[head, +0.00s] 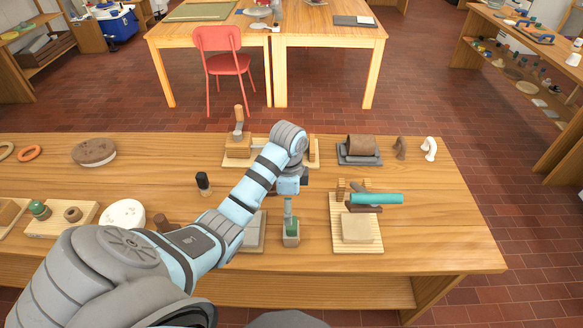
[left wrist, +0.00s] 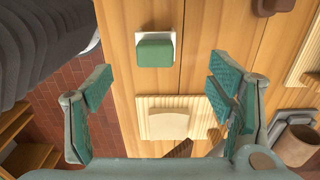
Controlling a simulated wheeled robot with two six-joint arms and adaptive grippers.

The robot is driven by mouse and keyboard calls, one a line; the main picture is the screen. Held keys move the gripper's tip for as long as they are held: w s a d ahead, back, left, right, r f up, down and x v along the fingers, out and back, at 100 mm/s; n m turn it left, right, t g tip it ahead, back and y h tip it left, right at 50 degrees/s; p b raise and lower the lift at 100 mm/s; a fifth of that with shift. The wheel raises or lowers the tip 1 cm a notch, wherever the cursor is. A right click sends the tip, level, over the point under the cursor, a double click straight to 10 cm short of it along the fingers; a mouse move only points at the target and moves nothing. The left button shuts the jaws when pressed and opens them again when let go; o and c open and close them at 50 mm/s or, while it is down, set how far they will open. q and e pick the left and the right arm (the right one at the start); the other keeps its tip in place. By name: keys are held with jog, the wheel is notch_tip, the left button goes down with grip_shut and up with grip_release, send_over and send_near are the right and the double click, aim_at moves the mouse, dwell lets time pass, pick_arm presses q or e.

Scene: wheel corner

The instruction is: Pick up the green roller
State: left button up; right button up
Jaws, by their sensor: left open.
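The green roller (head: 377,198) is a teal cylinder. It lies sideways above a pale slab (head: 356,227) on a slatted wooden board (head: 343,245), over dark wooden pieces. My left gripper (head: 289,207) points down left of the roller, apart from it, near a green-topped block (head: 291,230). In the left wrist view the left gripper (left wrist: 160,72) is open, with nothing between its fingers. A teal strip beside the right finger looks like the roller (left wrist: 217,103), partly covered by that finger. My right gripper is not in view.
A brown cylinder (head: 362,146) rests on a grey slab behind the roller. Brown and white hook-shaped pieces (head: 429,148) stand to its right. The table's right end (head: 455,235) is clear.

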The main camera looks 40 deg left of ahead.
aim_at(291, 233)
pick_arm(q)
jog(key=f, duration=0.4)
jog(key=f+b, duration=0.1)
jog(key=f, duration=0.4)
jog(key=d+f, duration=0.1)
jog(key=f, duration=0.3)
jog(key=shift+s+f, duration=0.1)
jog(key=shift+f, duration=0.2)
jog(key=c, duration=1.8)
